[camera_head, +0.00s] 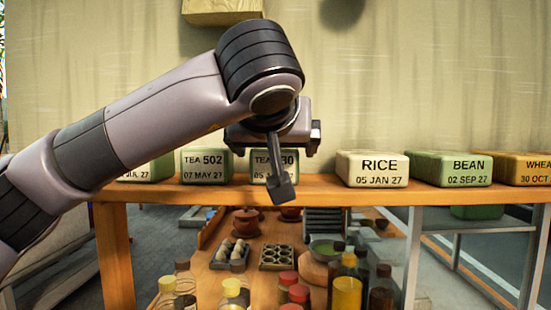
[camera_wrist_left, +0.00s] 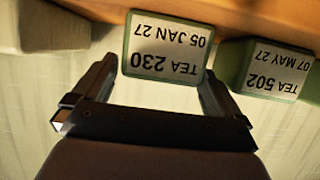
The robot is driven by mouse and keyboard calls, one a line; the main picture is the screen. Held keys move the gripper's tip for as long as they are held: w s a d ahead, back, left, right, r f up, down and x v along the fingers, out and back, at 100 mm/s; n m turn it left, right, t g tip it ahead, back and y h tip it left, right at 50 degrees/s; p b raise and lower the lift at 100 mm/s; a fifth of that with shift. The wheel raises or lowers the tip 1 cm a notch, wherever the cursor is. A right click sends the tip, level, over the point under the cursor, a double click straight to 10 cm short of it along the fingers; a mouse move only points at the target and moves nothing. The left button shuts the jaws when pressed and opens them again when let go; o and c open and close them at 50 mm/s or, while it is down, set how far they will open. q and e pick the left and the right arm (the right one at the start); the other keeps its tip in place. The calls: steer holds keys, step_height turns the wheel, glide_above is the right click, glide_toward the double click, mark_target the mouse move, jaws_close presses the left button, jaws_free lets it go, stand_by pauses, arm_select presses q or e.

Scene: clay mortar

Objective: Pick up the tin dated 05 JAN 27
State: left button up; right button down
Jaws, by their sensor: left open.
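The green tin labelled TEA 230, 05 JAN 27 (camera_head: 261,161) stands on the wooden shelf in the head view, partly hidden by my left gripper (camera_head: 282,190). In the left wrist view this tin (camera_wrist_left: 167,46) appears upside down, its label facing the camera. My left gripper (camera_wrist_left: 159,70) is open, with one finger to each side of the tin in that view. I cannot tell whether a finger touches it. A cream tin labelled RICE (camera_head: 372,168) stands to the right; its date looks like 5 JAN 27. My right gripper is not in view.
The TEA 502 tin (camera_head: 206,165), 07 MAY 27, stands close on the left. BEAN (camera_head: 452,168) and WHEAT (camera_head: 529,169) tins are farther right. The wooden shelf (camera_head: 320,190) is bare between TEA 230 and RICE. Bottles (camera_head: 347,290) and pots (camera_head: 246,220) are below.

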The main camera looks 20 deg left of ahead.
arm_select(q)
steer(key=shift+x, duration=0.85)
steer(key=c, duration=1)
steer(key=shift+c, duration=0.2)
steer(key=shift+s+r, duration=0.1)
